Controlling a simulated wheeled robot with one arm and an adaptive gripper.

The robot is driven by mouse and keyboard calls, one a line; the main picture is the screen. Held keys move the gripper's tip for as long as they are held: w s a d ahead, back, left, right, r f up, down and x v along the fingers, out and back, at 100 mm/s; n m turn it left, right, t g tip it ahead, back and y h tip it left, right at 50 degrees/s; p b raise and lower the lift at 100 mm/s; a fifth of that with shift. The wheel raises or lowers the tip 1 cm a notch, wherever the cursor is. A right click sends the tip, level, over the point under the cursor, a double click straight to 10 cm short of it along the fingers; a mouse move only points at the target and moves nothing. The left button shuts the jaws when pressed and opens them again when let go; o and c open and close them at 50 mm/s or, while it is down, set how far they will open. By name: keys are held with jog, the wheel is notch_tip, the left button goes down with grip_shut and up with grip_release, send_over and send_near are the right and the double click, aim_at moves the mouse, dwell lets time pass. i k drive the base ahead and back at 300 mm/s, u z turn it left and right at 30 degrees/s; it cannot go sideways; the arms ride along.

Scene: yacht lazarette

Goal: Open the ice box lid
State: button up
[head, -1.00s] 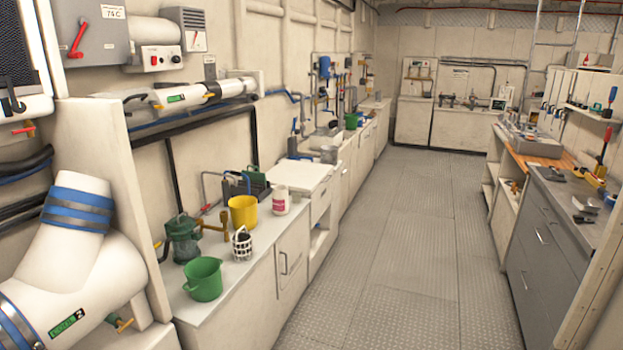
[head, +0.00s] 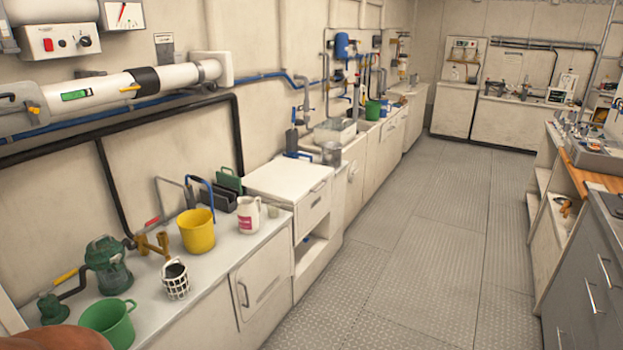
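A white box-like unit (head: 318,215) stands in the row along the left wall. Its thick flat white top (head: 290,178) looks like a lid and lies flat and shut. I cannot tell for sure that this is the ice box. A small handle shows on its front, with an open shelf space below. My gripper is not in view.
The counter to its left carries a yellow bucket (head: 197,232), a white jug (head: 249,215), a white basket (head: 175,281), a green pump (head: 108,265) and a green bucket (head: 110,322). The grey floor aisle (head: 420,240) is clear. Grey drawers (head: 590,285) line the right side.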

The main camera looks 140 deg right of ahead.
aim_at(286, 180)
jog(key=k, duration=1)
jog(key=z, duration=5.1)
jog(key=i, duration=1.7)
jog(key=u, duration=1.2)
jog(key=i, duration=0.25)
jog(key=u, duration=0.25)
